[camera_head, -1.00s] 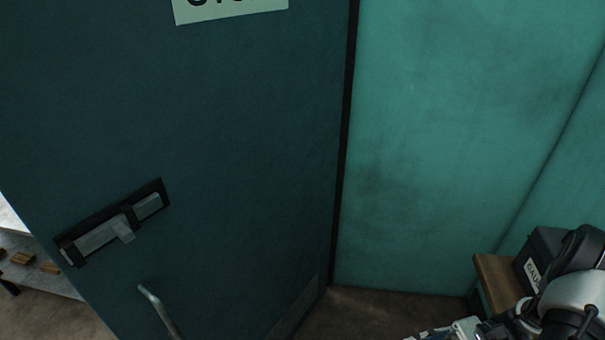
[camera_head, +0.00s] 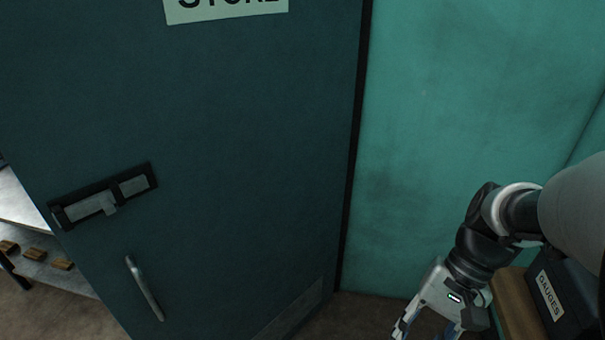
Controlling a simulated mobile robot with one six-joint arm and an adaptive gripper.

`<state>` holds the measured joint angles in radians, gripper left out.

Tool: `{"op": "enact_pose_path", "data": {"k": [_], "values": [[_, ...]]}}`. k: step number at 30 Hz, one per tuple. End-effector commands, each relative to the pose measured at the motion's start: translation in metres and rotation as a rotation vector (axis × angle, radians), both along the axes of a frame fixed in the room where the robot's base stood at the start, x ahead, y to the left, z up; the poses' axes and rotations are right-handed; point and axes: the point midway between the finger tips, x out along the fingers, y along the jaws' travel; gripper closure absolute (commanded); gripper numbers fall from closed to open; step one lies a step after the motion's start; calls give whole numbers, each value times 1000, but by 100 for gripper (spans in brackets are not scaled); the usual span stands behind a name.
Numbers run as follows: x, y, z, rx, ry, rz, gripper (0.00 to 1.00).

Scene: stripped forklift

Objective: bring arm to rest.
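My arm reaches in from the right edge, in front of the teal wall. My gripper (camera_head: 428,331) hangs from it, pointing down, at the lower right. Its two fingers are spread apart where they meet the bottom edge, and the tips are cut off or nearly so. I see nothing between the fingers. The gripper is to the right of the dark teal door (camera_head: 230,130) and apart from its handle (camera_head: 145,288).
The door carries a slide bolt (camera_head: 104,196) and a STORE sign (camera_head: 226,5). A dark box labelled GAUGES (camera_head: 552,297) stands on a wooden surface (camera_head: 515,305) close behind my arm. A shelf with several wooden blocks (camera_head: 34,254) shows at the left edge.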

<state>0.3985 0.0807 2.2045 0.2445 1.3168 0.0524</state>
Motion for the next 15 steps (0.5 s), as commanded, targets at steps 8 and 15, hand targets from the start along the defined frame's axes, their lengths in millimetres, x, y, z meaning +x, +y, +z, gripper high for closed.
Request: {"op": "enact_pose_path", "data": {"k": [8, 15], "values": [[-16, 21, 38, -246, -402, 274, 65], [-24, 32, 61, -376, -703, 441, 65]]}}
